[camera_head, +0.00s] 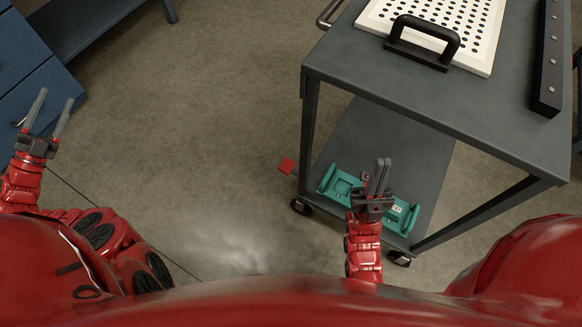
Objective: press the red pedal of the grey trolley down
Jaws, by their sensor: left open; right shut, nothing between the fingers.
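The grey trolley (432,112) stands at the right of the head view, with a top deck, a lower shelf and black castors. Its small red pedal (287,166) sticks out at the left side, low down near the front left castor. My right gripper (382,165) is shut and empty, above the front part of the lower shelf, to the right of the pedal and apart from it in the picture.
A teal holder (341,186) sits on the lower shelf, partly hidden by my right gripper. A white perforated board (470,22), a black handle (424,40) and a black bar (547,60) are on the top deck. Blue drawers (35,75) stand far left. The floor between is clear.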

